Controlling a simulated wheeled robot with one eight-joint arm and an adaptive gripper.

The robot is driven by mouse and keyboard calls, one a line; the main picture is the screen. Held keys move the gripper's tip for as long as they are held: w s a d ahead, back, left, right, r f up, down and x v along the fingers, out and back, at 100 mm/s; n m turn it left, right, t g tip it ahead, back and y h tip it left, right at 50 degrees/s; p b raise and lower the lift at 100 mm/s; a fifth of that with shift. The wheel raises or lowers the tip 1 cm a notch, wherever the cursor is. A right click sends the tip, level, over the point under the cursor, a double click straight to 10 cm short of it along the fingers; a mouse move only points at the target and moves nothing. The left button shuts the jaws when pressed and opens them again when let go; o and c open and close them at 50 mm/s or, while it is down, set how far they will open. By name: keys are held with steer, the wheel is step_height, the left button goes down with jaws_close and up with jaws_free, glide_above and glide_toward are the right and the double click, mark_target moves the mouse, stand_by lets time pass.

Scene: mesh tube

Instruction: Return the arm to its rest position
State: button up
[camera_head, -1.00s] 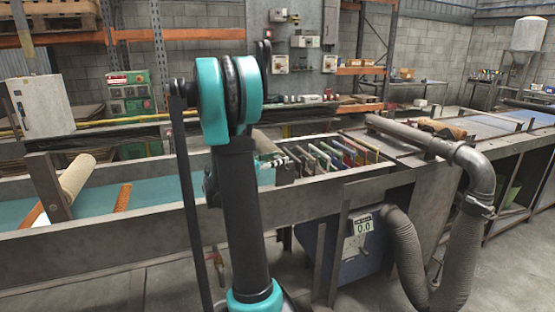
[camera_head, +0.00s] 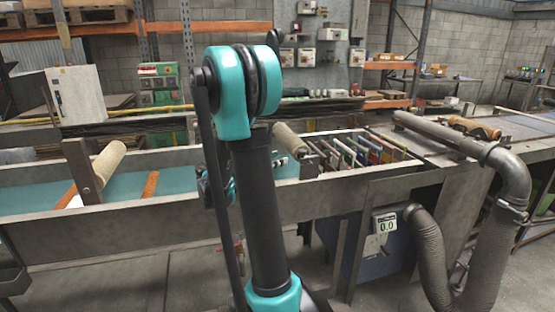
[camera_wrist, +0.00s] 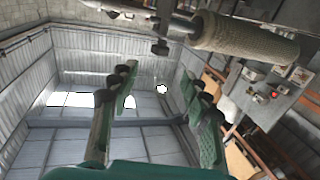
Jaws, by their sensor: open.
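My arm rises through the middle of the head view, with its teal elbow joint at the top. My gripper (camera_wrist: 158,78) shows in the wrist view with its two green-padded fingers apart. The space between the fingers is empty, and behind it are the ceiling and far walls of the hall. In the head view the gripper is mostly hidden behind my arm. A pale textured roll (camera_wrist: 245,38) lies across the upper right of the wrist view, beyond the fingers and apart from them.
A long metal bench (camera_head: 130,236) with a teal bed (camera_head: 195,178) runs behind my arm. A pale roller (camera_head: 108,160) stands at its left. Several coloured panels (camera_head: 345,152) sit in a bay at right. A grey duct (camera_head: 514,180) bends down at the far right.

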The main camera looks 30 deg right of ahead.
steer(key=shift+f, duration=0.1)
steer(key=s+a+f+n+t+y, duration=0.1)
steer(key=s+a+f+n+y, duration=0.2)
steer(key=s+f+n+y, duration=0.4)
steer(key=s+a+f+n+t+y, duration=0.1)
steer(key=s+a+f+n+y, duration=0.4)
steer(key=a, duration=0.5)
steer(key=s+a+f+n+t+y, duration=0.1)
steer(key=s+a+f+n+y, duration=0.4)
steer(key=a+f, duration=0.4)
steer(key=s+a+y, duration=0.1)
steer(key=a, duration=0.1)
steer(key=shift+s+a+f+n+t, duration=0.15)
steer(key=shift+s+a+n+t, duration=0.05)
steer(key=shift+a+n+t, duration=0.1)
